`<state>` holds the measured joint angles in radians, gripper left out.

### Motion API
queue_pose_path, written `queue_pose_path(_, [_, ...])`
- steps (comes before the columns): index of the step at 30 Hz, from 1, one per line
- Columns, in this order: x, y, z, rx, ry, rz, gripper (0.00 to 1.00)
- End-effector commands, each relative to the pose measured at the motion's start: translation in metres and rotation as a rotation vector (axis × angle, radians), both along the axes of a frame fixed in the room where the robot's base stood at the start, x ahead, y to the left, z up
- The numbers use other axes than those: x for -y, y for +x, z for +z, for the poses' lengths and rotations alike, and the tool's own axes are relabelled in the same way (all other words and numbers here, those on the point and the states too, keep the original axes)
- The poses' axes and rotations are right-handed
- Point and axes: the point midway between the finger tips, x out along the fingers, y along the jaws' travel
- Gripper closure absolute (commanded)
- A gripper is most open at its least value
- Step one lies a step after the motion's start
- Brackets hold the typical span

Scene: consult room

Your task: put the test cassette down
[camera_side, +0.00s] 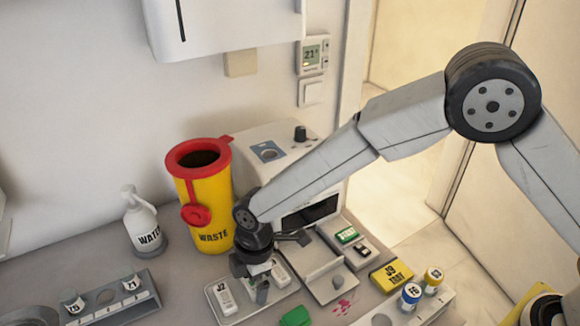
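Two white test cassettes show at the shallow grey tray (243,318). One, marked J2 (225,296), lies at the tray's left side. The other (281,273) is at the right, close beside my gripper and partly hidden by it. My gripper (254,283) points down over the tray's middle, with its dark fingers low, between the two cassettes. A pale patch shows between the fingers. I cannot tell whether it is a held cassette or one lying in the tray, nor whether the fingers touch the right cassette.
A yellow waste bin (212,215) and a water bottle (143,228) stand behind. An analyser (283,140) stands behind my arm. A vial rack (125,305) is left; a yellow box (391,275) and capped vials (411,297) are right. A green item (296,316) and pink spill (343,304) are in front.

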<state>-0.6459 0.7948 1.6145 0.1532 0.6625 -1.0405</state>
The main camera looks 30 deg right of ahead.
Motion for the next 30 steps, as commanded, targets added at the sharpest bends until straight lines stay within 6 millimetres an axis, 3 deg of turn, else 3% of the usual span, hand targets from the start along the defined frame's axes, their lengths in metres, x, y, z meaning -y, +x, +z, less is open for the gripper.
queue_pose_path(8, [0.000,0.000,0.005,0.000,0.000,0.000,0.00])
queue_pose_path(14, [0.002,0.000,0.022,0.001,0.001,-0.001,0.00])
queue_pose_path(30, [0.012,0.000,0.103,0.000,0.002,0.000,0.00])
